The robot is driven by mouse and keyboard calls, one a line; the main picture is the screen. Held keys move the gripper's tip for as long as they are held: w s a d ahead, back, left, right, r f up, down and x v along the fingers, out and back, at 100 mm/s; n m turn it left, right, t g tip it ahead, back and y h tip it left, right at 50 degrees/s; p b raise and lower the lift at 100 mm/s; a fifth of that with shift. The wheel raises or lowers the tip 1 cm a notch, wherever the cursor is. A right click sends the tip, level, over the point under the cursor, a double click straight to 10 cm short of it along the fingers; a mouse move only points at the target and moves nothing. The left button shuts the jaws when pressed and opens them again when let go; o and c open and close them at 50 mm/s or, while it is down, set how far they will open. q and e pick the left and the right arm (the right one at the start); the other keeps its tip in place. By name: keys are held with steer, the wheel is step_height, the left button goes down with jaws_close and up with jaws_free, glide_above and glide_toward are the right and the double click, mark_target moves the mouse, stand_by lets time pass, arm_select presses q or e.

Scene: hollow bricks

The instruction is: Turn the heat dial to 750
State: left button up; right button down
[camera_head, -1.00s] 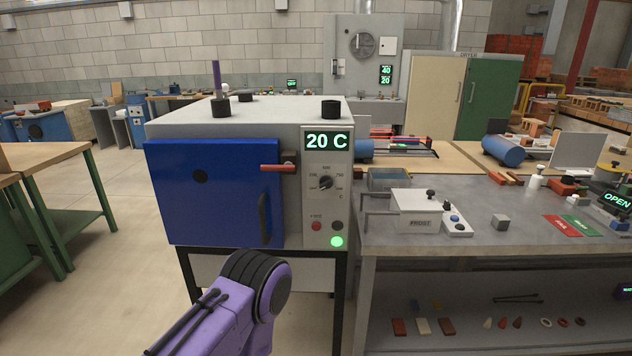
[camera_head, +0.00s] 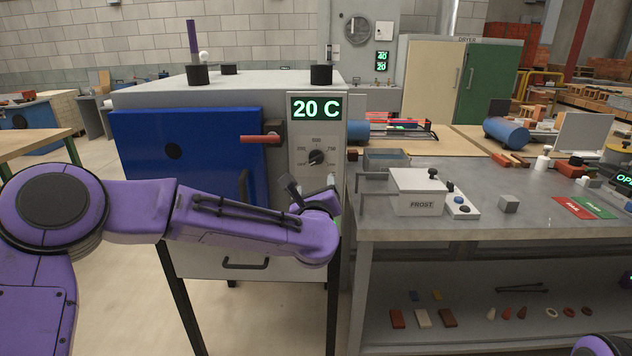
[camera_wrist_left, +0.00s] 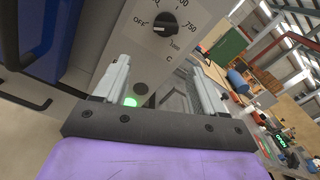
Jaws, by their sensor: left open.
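The heat dial (camera_head: 317,157) is a round black knob on the pale control panel at the right of the kiln (camera_head: 185,150). In the left wrist view the dial (camera_wrist_left: 165,24) is near the top, beyond the fingertips, with OFF, 750 and 1000 printed around it. I cannot tell its exact setting. The green display (camera_head: 316,108) above it reads 20 C. My left gripper (camera_head: 312,190) is just below the dial in the picture, apart from it; its fingers (camera_wrist_left: 160,66) are spread and empty. The arm hides the panel's lower part. My right gripper is out of view.
The blue kiln door (camera_head: 180,150) is shut, with a red lever (camera_head: 262,139) beside the panel. A grey bench (camera_head: 450,232) stands close on the right, bearing a box marked FROST (camera_head: 421,192). Floor is open at left.

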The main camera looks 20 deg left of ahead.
mark_target(317, 162)
arm_select(q)
steer(key=shift+n, duration=0.6)
steer(key=p+x, duration=0.1)
steer(key=x, duration=0.2)
steer(key=r+p+x, duration=0.1)
steer(key=x, duration=0.3)
steer(key=r+p+x, duration=0.1)
steer(key=p+x, duration=0.1)
steer(key=x, duration=0.1)
steer(key=shift+w+a, duration=0.25)
steer(key=shift+w, duration=0.1)
steer(key=c, duration=1.1)
